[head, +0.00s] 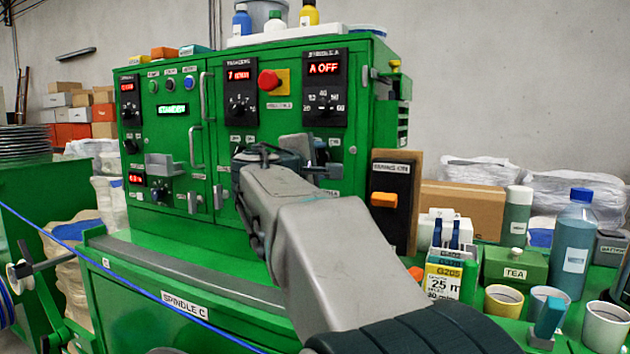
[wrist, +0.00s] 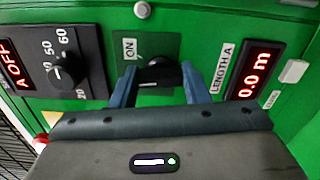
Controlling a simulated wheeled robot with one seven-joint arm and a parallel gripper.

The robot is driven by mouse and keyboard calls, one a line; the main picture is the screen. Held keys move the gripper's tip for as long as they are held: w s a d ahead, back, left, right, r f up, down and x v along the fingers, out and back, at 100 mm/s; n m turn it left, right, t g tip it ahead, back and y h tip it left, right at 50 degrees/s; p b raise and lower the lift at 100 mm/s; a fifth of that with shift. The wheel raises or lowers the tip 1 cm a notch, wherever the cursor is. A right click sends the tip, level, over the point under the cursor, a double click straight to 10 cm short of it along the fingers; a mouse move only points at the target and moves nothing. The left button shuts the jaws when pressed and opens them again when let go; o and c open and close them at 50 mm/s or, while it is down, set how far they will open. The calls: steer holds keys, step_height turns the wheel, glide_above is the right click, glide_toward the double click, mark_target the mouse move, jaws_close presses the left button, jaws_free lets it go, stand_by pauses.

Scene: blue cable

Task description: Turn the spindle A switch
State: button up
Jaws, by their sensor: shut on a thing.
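The spindle A switch (wrist: 160,66) is a black rotary knob on a dark plate in the wrist view, with an ON label at its upper left. My gripper (wrist: 158,82) is at the knob, with one blue-grey finger on each side, shut on it. The spindle A display (head: 323,68) reads A OFF in red; it also shows at the left edge of the wrist view (wrist: 12,68). In the head view my arm and wrist hide the switch and my fingertips.
A numbered dial (wrist: 68,68) is left of the switch, and a LENGTH A display (wrist: 254,82) reading 0.0 m is to the right. A red emergency button (head: 268,80) sits on the green cabinet (head: 225,160). A brown board (head: 408,225) stands right of it.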

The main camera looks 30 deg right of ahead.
steer(key=m+b, duration=0.4)
steer(key=b, duration=0.1)
steer(key=shift+f, duration=0.4)
steer(key=shift+r+m+b, duration=0.15)
steer(key=shift+m+b, duration=1.35)
steer(key=shift+m, duration=0.2)
steer(key=o, duration=1)
steer(key=shift+r, duration=0.1)
steer(key=v, duration=1.3)
steer(key=shift+s+a, duration=0.1)
steer(key=shift+a, duration=0.3)
